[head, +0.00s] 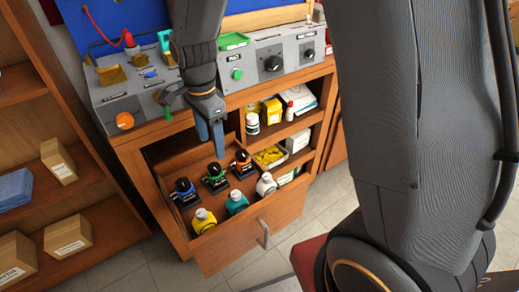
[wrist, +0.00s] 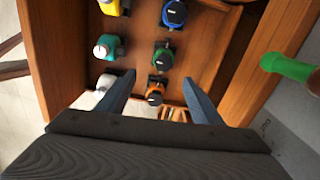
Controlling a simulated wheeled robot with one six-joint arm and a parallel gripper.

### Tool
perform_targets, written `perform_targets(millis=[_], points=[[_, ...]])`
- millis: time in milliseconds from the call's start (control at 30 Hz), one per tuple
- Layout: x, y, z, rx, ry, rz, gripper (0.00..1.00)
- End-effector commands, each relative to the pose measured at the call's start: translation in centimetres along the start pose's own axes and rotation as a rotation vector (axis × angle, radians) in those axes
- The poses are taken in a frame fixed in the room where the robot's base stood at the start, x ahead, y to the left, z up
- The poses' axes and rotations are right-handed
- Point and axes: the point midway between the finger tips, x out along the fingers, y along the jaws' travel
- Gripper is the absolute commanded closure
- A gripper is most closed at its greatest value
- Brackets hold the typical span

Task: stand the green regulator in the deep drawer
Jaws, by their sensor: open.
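The green regulator (head: 215,175) stands upright in the open deep drawer (head: 240,243), in the back row between the blue regulator (head: 184,190) and the orange regulator (head: 241,161). In the wrist view the green regulator (wrist: 163,57) is just beyond my fingertips, with the orange one (wrist: 155,93) showing between my fingers. My gripper (head: 216,148) is open and empty, pointing down above the back row. In the wrist view its two fingers (wrist: 159,76) are spread. No contact with a regulator is visible.
Yellow (head: 203,221), teal (head: 236,202) and white (head: 266,184) bottles fill the drawer's front row. Open shelves with bottles and a yellow tray (head: 270,156) lie right of the drawer.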

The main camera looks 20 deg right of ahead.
Motion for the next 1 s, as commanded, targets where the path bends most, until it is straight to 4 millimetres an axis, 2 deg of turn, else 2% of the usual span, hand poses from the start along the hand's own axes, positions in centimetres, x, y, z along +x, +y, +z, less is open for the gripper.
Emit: perform_targets(millis=[167,300,500,600,767,1000], points=[[-1.7,4.3,-3.2,-0.278,0.000,-0.003,0.40],[-2.9,8.8,-5.5,-0.569,0.000,-0.004,0.40],[-3.7,14.8,-7.5,-0.944,0.000,-0.006,0.40],[-3.8,16.8,-7.9,-1.077,0.000,-0.006,0.40],[-3.9,18.3,-8.1,-1.186,-0.001,-0.005,0.40],[-3.9,18.5,-8.1,-1.204,-0.001,-0.005,0.40]])
